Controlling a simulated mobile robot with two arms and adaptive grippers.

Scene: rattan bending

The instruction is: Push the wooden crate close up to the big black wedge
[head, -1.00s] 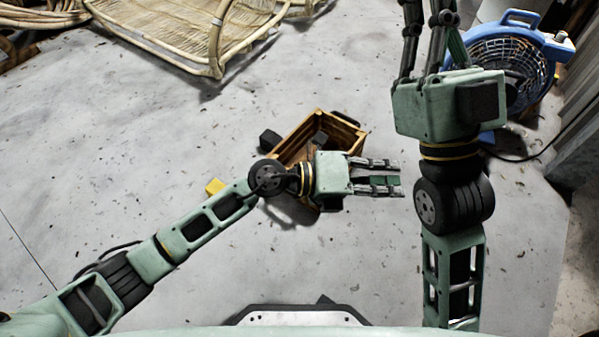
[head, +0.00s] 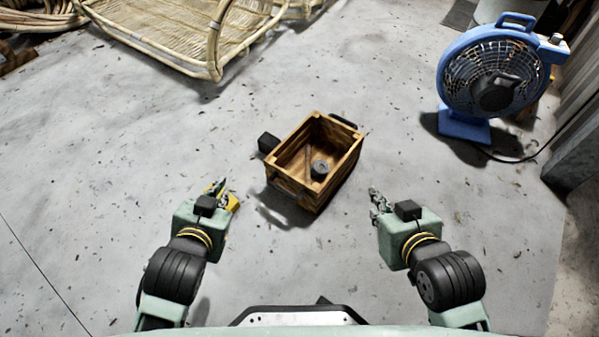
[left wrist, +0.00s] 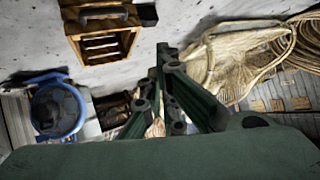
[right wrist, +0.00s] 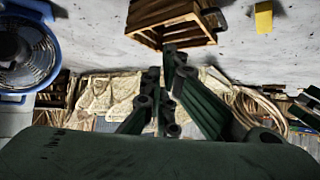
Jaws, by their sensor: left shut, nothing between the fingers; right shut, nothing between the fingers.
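The wooden crate (head: 331,140) stands upright on the floor mid-view in the head view. It also shows in the left wrist view (left wrist: 99,46) and the right wrist view (right wrist: 172,22). A black block (head: 268,143) is at its left side; it may be the big black wedge, but its shape is unclear. I cannot tell whether they touch. My left gripper (head: 217,188) is shut and empty, left of the crate and apart from it. My right gripper (head: 377,200) is shut and empty, right of the crate and apart from it.
A dark round object (head: 320,170) lies inside the crate. A yellow block (head: 234,201) is partly hidden by my left gripper. A blue fan (head: 465,129) stands at the right, rattan furniture (head: 190,45) at the upper left. Floor between is clear.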

